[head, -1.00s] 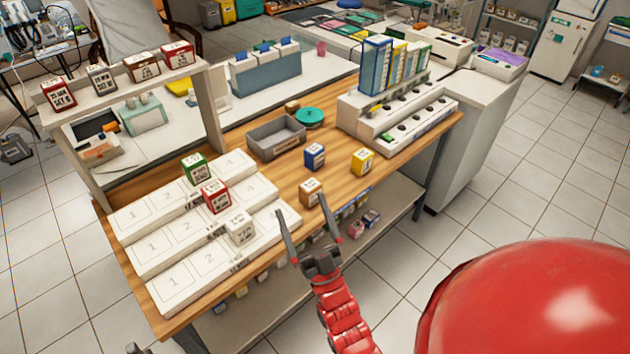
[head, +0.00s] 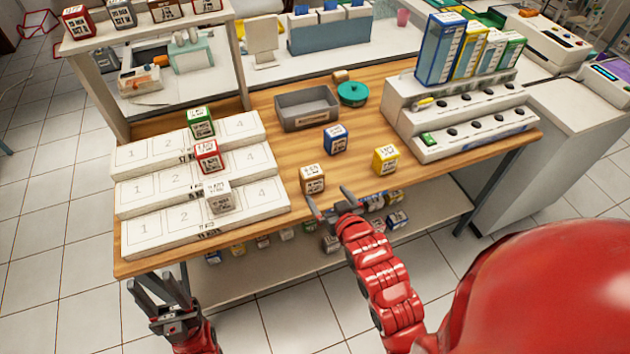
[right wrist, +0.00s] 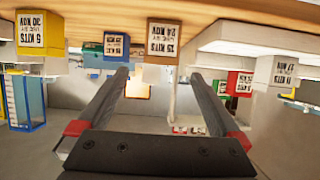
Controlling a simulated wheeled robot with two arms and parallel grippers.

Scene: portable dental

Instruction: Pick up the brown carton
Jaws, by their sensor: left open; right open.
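A brown carton (head: 312,178) with a white label stands upright near the front edge of the wooden table. It also shows upside down in the right wrist view (right wrist: 163,40), beyond the fingertips. My right gripper (head: 331,203) is open and empty, just in front of and slightly right of this carton in the head view, apart from it. In the right wrist view its two fingers (right wrist: 162,80) are spread wide. My left gripper (head: 160,290) is open and empty, low at the left, in front of the table. Another brown carton (head: 165,10) stands on the raised shelf.
A blue carton (head: 335,139) and a yellow carton (head: 386,159) stand nearby on the table. A stepped white rack (head: 150,208) with green, red and white cartons is at left. A grey tray (head: 307,108) lies behind. Wood around the brown carton is clear.

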